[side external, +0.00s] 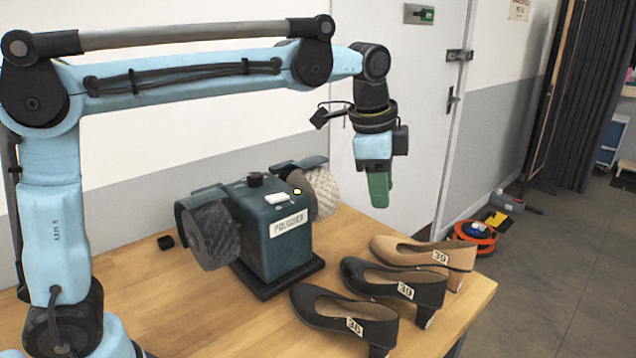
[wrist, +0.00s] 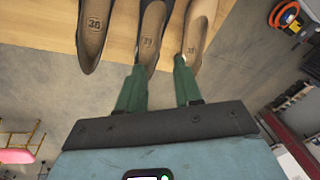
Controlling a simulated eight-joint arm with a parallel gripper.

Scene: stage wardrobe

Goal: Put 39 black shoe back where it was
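The black shoe marked 39 (side external: 375,279) stands upright in the middle of a row of three on the table. It also shows at the top of the wrist view (wrist: 151,20), with 39 on its insole. A tan shoe (side external: 415,255), also marked 39, stands behind it; another black shoe (side external: 325,309), whose number looks like 36 or 38, stands in front. My gripper (side external: 379,203) hangs fingers-down above the table's far side, clear of the shoes. In the wrist view its green fingers (wrist: 159,66) are apart with nothing between them.
The wooden table (side external: 215,315) ends just right of the shoes. An orange reel (side external: 474,233) lies on the floor beyond. Bare table shows at front left.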

